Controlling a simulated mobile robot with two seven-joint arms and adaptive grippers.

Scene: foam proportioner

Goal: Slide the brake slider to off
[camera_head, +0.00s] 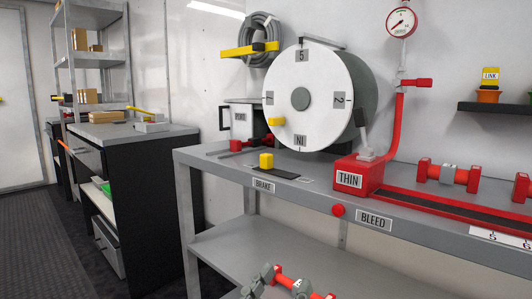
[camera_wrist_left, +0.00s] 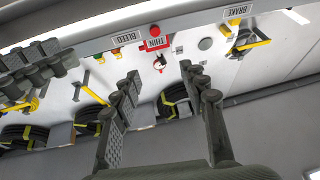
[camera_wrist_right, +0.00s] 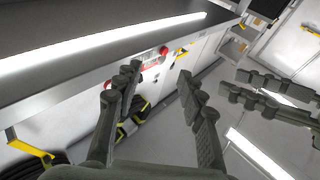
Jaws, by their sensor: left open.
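The brake slider has a yellow knob (camera_head: 266,160) at the left part of a black slot (camera_head: 280,174) on the grey bench top, behind the BRAKE label (camera_head: 263,185). Small print by the slot is unreadable. My left gripper (camera_head: 281,279) is low in front of the bench, well below and apart from the knob. Its dark fingers are spread and empty in the left wrist view (camera_wrist_left: 160,84); the BRAKE label (camera_wrist_left: 236,11) shows upside down there. My right gripper (camera_wrist_right: 158,74) has its fingers apart with nothing between them. The head view does not clearly show it.
A white drum dial (camera_head: 308,98) stands just behind the slider. The red THIN box (camera_head: 350,180) and a red pipe are to the right. A red button (camera_head: 338,210) sits on the bench's front edge. A lower shelf (camera_head: 245,240) lies underneath. Bench space around the knob is mostly clear.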

